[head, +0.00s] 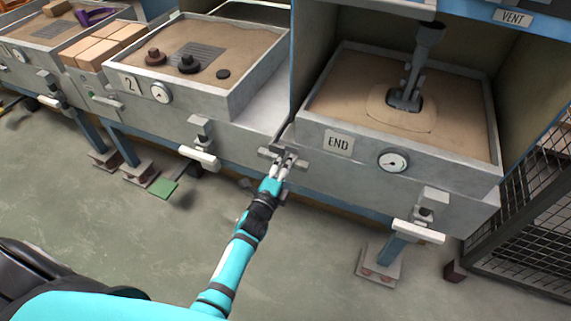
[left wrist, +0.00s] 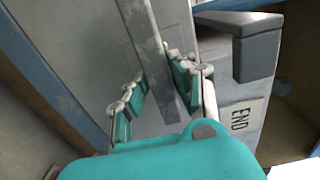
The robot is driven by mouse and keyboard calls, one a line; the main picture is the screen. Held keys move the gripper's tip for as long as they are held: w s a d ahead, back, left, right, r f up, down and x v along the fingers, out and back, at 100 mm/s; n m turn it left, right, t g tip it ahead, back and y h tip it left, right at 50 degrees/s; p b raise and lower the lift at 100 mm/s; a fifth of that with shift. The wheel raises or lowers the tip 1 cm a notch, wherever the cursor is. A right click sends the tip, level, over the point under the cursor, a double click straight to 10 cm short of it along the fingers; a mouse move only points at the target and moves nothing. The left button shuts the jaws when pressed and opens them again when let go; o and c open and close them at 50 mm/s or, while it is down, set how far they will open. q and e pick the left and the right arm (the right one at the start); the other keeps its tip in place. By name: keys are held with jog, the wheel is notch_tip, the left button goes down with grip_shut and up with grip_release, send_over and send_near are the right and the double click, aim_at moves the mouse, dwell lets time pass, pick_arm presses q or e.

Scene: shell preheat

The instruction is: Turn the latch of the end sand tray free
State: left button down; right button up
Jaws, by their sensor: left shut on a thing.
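The end sand tray (head: 455,183) is a grey box of sand at the right of the head view, with an END plate (head: 338,143) and a dial on its front. Its grey latch (head: 266,152) is at the tray's left front corner, beside the gap to tray 2. My left gripper (head: 286,164) is at this latch, partly covering it. In the left wrist view, the left gripper's fingers (left wrist: 157,88) are on either side of a grey bar (left wrist: 158,55), shut on it. The latch's full angle is hard to tell. My right gripper is not in view.
A grey spout (head: 410,85) stands in the end tray's sand under the VENT housing. Tray 2 (head: 205,108) is to the left, with dark pieces on its sand. A white-handled clamp (head: 418,231) juts out at front right. A mesh fence (head: 530,215) bounds the right. The front floor is clear.

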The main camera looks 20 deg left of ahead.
pick_arm(q)
jog(key=shift+w+r, duration=0.15)
jog(key=shift+r, duration=0.15)
jog(key=c, duration=1.5)
grip_release()
jog(key=shift+d, duration=0.1)
jog(key=o, duration=0.4)
jog(key=shift+f, duration=0.2)
jog(key=s, duration=1.2)
jog(key=shift+a, duration=0.2)
